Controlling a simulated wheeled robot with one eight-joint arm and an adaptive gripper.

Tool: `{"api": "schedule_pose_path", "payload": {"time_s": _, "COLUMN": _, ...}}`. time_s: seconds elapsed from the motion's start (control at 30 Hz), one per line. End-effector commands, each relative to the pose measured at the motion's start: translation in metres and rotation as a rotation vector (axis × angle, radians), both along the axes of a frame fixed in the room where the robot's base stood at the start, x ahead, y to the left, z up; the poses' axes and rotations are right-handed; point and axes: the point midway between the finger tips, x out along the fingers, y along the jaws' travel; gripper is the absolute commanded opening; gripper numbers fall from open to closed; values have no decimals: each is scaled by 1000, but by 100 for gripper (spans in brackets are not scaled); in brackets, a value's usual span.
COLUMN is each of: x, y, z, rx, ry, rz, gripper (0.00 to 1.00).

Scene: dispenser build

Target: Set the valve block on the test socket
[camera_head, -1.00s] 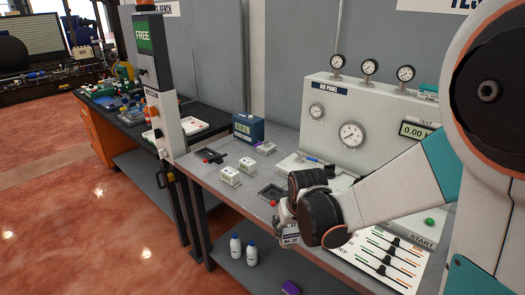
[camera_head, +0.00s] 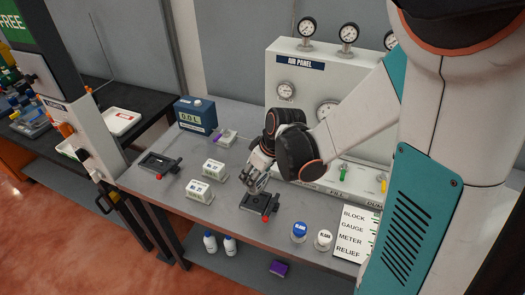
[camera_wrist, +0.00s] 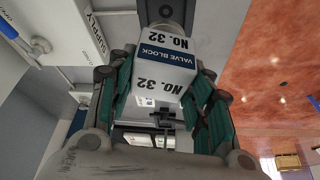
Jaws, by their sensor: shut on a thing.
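My gripper (camera_head: 258,180) is over the grey bench, just behind and above a dark socket-like fixture (camera_head: 260,204) with a red knob. In the wrist view my gripper (camera_wrist: 160,88) is shut on the valve block (camera_wrist: 166,62), a white block with a blue band, marked "NO. 32". Green finger pads flank it. In the head view the fingers mostly hide the block, and I cannot tell whether it touches the fixture. A second similar dark fixture (camera_head: 157,162) lies further left. I can read no label naming either as the test socket.
Two white blocks (camera_head: 214,170) (camera_head: 200,193) stand between the fixtures, and another pale block (camera_head: 227,137) lies behind. A blue box (camera_head: 195,115) stands at the back left. The air panel (camera_head: 285,68) rises behind my arm.

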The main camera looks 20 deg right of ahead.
Motion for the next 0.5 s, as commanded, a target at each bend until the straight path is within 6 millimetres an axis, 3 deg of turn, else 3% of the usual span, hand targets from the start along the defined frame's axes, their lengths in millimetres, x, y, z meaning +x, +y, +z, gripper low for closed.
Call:
{"api": "schedule_pose_path", "payload": {"time_s": 0.17, "x": -2, "y": 0, "z": -1, "rx": 1, "ry": -4, "rz": 30, "gripper": 3}}
{"api": "schedule_pose_path", "payload": {"time_s": 0.5, "x": -2, "y": 0, "z": -27, "rx": 1, "ry": -4, "rz": 27, "gripper": 3}}
